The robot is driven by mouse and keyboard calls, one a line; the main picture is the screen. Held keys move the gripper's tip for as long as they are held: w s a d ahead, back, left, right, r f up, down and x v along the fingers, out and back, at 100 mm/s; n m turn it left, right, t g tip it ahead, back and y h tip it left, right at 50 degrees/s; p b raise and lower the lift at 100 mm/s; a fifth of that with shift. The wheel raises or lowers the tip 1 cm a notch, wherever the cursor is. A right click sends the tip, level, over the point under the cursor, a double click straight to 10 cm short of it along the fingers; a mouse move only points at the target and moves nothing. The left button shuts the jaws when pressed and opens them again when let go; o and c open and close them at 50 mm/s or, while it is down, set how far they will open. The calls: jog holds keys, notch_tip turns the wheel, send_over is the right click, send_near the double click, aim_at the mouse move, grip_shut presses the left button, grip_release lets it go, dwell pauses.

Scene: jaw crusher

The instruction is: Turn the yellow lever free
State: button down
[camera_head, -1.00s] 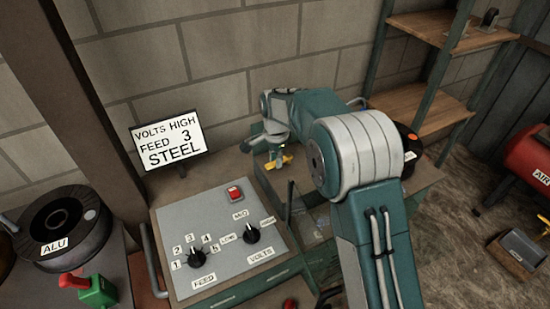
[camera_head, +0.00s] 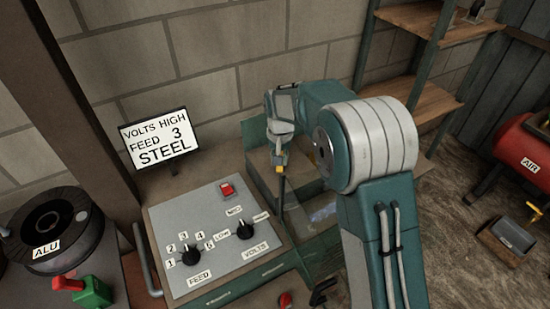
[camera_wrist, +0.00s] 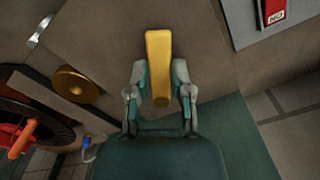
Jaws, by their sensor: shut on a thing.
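The yellow lever (camera_wrist: 158,50) stands between the two fingers of my gripper (camera_wrist: 160,76) in the wrist view, with a finger on each side. My gripper is shut on it. In the head view my gripper (camera_head: 280,150) hangs behind the control panel, and only a small part of the yellow lever (camera_head: 279,169) shows under it. A dark rod runs down below that spot. What the lever is fixed to is mostly hidden.
The control panel (camera_head: 210,262) with two black knobs and a red switch is left of my arm. A sign (camera_head: 160,142) reads VOLTS HIGH, FEED 3, STEEL. An ALU spool (camera_head: 62,228) stands at left. A brass disc (camera_wrist: 77,84) is left of my gripper.

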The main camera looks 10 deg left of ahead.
jog(key=n, duration=0.1)
jog(key=d+n, duration=0.1)
jog(key=n, duration=0.1)
jog(key=shift+w+d, duration=0.15)
jog(key=shift+w, duration=0.1)
jog(key=shift+w+d+n, duration=0.15)
jog(key=shift+d+n, duration=0.1)
jog(key=shift+n, duration=0.5)
jog(key=shift+w+d+n, duration=0.15)
jog(key=shift+d+n, duration=0.05)
jog(key=shift+n, duration=0.55)
jog(key=c, duration=0.5)
grip_release()
notch_tip(320, 180, up, 12)
jog(key=shift+w+a+f, duration=0.1)
